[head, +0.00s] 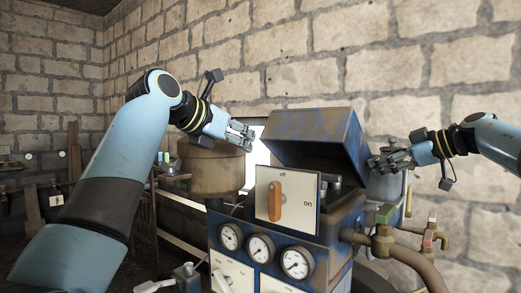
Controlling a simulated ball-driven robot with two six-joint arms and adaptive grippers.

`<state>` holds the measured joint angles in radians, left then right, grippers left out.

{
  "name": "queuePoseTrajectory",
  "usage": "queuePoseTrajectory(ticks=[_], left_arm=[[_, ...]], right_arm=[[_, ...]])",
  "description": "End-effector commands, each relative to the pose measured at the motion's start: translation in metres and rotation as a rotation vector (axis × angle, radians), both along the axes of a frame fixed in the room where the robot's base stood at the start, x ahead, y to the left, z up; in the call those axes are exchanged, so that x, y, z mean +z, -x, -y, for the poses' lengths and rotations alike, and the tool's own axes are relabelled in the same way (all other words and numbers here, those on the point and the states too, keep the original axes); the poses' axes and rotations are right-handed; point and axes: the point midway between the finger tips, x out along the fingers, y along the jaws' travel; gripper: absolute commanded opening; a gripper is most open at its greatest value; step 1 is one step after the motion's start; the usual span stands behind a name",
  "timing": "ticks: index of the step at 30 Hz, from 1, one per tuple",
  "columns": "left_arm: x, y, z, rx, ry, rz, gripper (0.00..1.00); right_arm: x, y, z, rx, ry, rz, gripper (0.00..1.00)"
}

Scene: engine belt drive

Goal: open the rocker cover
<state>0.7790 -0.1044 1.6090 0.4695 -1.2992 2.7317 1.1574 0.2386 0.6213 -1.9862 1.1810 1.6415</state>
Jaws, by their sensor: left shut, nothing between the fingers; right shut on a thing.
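The rocker cover (318,137) is a worn blue, rusty lid on top of the engine. It stands tilted open, and dark parts show under it. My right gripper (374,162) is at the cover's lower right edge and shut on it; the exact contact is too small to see. My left gripper (246,135) is shut and empty, in the air left of the cover, in front of a bright window.
A panel with an orange on/off switch (276,200) stands at the engine's front, above several round gauges (261,248). Pipes with a green-handled valve (383,232) are at the right. A tan tank (210,168) stands behind my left gripper.

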Motion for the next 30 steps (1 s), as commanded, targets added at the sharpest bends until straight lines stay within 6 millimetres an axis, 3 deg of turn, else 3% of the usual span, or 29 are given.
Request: queuePoseTrajectory(ticks=[6, 12, 24, 30], left_arm=[[-0.013, -0.030, 0.021, -0.001, -0.001, -0.001, 0.00], [-0.021, -0.046, 0.031, 0.000, -0.003, 0.002, 0.00], [-0.022, -0.049, 0.033, 0.000, -0.002, 0.003, 0.00], [-0.008, -0.056, 0.038, -0.001, -0.003, 0.003, 0.00]], right_arm=[[0.002, 0.000, 0.000, -0.001, -0.001, 0.003, 0.00], [0.001, 0.000, 0.000, -0.001, -0.002, 0.002, 0.00], [0.001, 0.000, 0.000, -0.001, -0.001, 0.001, 0.00], [0.000, 0.000, 0.000, 0.000, -0.001, 0.001, 0.00]])
